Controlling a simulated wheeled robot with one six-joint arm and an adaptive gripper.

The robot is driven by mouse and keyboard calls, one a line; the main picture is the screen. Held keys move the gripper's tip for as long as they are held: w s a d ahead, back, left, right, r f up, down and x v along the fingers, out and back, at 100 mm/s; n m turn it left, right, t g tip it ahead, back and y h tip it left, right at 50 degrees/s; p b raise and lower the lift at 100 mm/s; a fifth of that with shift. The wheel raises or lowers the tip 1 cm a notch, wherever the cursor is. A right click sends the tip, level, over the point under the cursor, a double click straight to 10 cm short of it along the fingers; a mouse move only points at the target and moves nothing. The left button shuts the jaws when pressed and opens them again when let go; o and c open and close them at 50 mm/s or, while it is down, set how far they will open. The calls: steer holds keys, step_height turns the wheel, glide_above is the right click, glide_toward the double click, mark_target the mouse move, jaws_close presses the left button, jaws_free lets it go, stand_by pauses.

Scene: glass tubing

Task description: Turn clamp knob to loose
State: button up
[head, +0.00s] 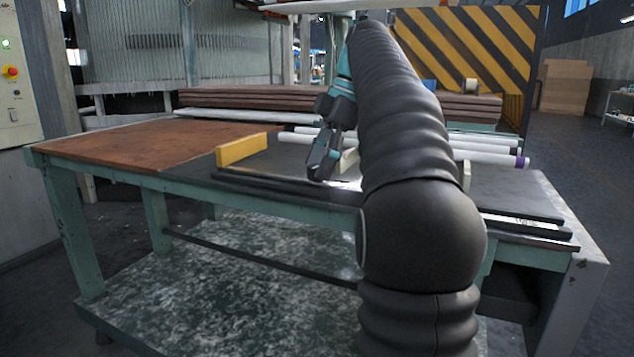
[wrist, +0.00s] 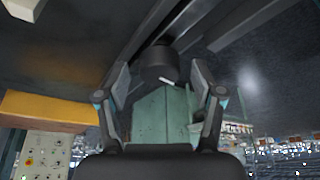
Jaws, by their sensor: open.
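The clamp knob (wrist: 159,62) shows in the wrist view as a short dark cylinder with a white mark at its lower right edge. It sits at the end of a dark rail. My gripper (wrist: 160,78) is open, with one finger to the left and one to the right of the knob. Gaps show between the fingers and the knob, and I cannot tell how far it is in depth. In the head view my gripper (head: 322,165) points down over the dark part of the bench (head: 195,168). The knob cannot be made out there.
A yellow block (head: 242,149) stands on the bench left of my gripper; it also shows in the wrist view (wrist: 48,108). White tubes (head: 488,158), one with a purple end, lie at the right. A dark rail (head: 285,187) runs along the front. The brown bench top at left is clear.

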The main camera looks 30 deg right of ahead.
steer(key=shift+m, duration=0.3)
